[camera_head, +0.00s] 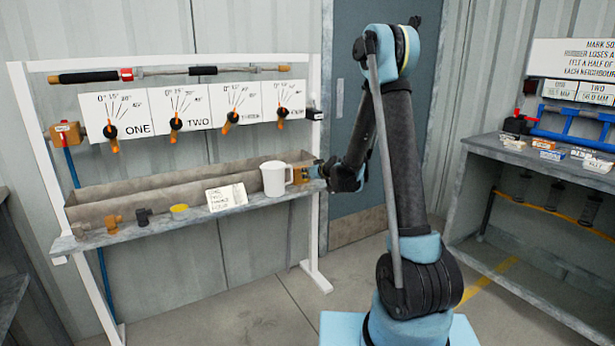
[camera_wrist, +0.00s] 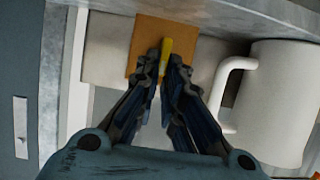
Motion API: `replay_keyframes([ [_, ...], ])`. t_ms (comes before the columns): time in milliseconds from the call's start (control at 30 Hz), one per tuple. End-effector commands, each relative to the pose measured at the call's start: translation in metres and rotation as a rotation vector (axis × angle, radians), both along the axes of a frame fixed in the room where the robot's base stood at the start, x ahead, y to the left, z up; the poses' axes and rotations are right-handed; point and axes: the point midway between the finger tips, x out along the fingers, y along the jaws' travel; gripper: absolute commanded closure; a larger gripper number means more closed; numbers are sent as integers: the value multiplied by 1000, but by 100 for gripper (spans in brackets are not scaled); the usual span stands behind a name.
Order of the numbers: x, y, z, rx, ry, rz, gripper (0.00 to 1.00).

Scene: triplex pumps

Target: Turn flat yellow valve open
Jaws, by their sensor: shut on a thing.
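The flat yellow valve handle (camera_wrist: 167,46) shows in the wrist view as a narrow yellow bar in front of a brown-orange square plate (camera_wrist: 149,33). My gripper (camera_wrist: 166,66) is shut on the handle, with its dark fingertips on either side of it. The lower part of the handle is partly hidden by the fingers. In the head view, my gripper (camera_head: 316,171) reaches the right end of the bench, at the orange plate (camera_head: 300,174). The handle itself cannot be made out there.
A white mug (camera_head: 274,180) stands close to my gripper; it also shows in the wrist view (camera_wrist: 281,100). A card (camera_head: 227,197), a yellow-topped cup (camera_head: 180,212) and fittings line the shelf. Dials with orange pointers (camera_head: 175,124) hang above. A second bench (camera_head: 520,155) stands right.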

Motion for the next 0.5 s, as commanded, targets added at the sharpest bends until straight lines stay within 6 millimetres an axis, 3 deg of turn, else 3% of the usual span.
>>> replay_keyframes([
  [500,7,-11,-2,281,188,-5,100],
])
